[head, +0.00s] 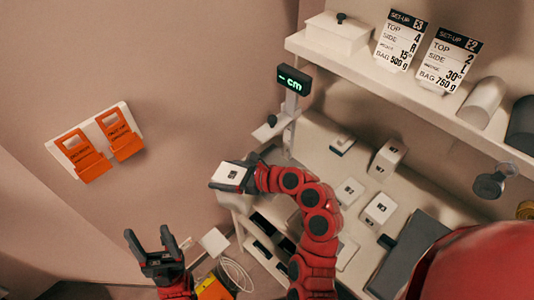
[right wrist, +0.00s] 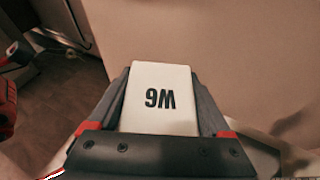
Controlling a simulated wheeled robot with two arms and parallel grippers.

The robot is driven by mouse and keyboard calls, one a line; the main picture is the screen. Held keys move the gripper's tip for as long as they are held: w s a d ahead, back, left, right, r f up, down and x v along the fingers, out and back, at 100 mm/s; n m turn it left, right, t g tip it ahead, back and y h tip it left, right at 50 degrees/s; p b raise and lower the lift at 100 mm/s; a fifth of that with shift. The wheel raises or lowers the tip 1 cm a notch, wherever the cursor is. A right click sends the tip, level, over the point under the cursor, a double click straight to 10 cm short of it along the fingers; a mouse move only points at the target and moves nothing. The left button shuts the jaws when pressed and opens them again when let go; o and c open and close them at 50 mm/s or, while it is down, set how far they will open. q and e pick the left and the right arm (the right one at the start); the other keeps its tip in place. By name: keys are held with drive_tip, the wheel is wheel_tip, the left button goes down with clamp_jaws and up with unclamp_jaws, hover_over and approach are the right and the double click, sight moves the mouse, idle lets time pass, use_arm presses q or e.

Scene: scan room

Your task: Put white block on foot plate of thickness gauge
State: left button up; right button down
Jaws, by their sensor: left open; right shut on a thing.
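The white block (right wrist: 161,97) is held in my right gripper (head: 230,175); its label reads W6, upside down in the right wrist view. Both fingers press its sides. In the head view the block (head: 229,174) is left of and below the thickness gauge (head: 290,113), apart from it. The gauge has a display (head: 292,81) showing dashes and "cm", and a pale arm (head: 271,129) with a dark knob. Its foot plate is not clear, partly hidden behind my right arm. My left gripper (head: 160,243) is open and empty at lower left.
Several white blocks, including a tall one (head: 387,158) and one marked W3 (head: 379,210), stand on the bench right of my right arm. An upper shelf (head: 400,90) holds a lidded box (head: 337,33) and two set-up cards (head: 399,41). Orange holders (head: 83,157) hang on the left wall.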

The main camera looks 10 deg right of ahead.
drive_tip(key=w+d+p, duration=0.2)
drive_tip(key=w+d, duration=0.7)
drive_tip(key=d, duration=0.2)
drive_tip(key=shift+w+d+f, duration=0.15)
drive_tip(key=shift+w+d, duration=0.05)
drive_tip(key=shift+w, duration=0.05)
unclamp_jaws()
drive_tip(key=shift+d+f, duration=0.1)
drive_tip(key=shift+f, duration=0.1)
